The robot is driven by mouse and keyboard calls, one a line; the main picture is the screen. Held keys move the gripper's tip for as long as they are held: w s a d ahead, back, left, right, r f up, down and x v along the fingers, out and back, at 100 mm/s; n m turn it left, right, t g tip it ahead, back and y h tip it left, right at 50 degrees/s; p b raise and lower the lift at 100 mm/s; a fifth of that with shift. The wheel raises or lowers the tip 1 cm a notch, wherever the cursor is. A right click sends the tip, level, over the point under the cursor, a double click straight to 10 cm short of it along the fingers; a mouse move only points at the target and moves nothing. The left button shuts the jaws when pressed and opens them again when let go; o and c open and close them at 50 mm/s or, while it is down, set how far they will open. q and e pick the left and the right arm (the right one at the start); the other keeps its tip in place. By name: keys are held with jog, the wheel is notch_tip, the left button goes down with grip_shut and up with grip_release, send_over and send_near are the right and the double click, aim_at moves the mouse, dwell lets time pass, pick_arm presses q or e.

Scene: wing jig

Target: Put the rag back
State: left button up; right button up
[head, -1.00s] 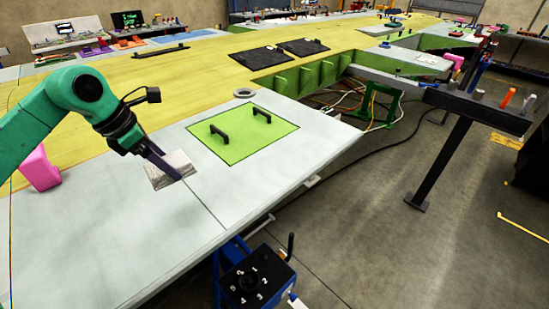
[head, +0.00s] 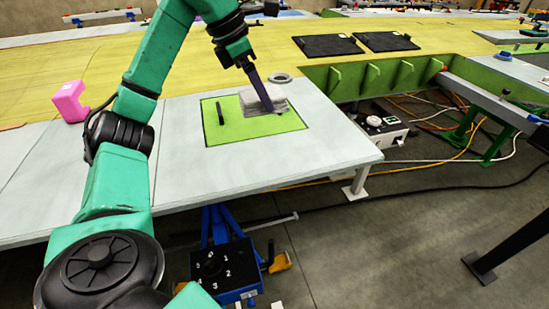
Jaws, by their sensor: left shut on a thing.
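The rag (head: 264,99) is a folded, pale grey-white cloth. My left gripper (head: 262,92) is shut on it, with the dark fingers coming down onto it from above. The rag is over the right part of the green panel (head: 228,132) set in the pale wing surface. It covers where one of the panel's two black handles was seen; the other handle (head: 220,111) shows to its left. I cannot tell whether the rag touches the panel or hangs just above it. My right gripper is not in view.
A pink block (head: 70,101) stands on the wing at the left. A grey ring (head: 281,78) lies just behind the rag. Two black mats (head: 328,45) lie farther back. A control box (head: 226,270) is below the front edge. The pale surface right of the panel is clear.

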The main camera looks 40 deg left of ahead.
pick_arm(q)
notch_tip(320, 180, down, 15)
jog(key=b, duration=0.4)
jog(key=shift+f+b, duration=0.1)
jog(key=shift+b, duration=0.25)
jog(key=shift+w, duration=0.15)
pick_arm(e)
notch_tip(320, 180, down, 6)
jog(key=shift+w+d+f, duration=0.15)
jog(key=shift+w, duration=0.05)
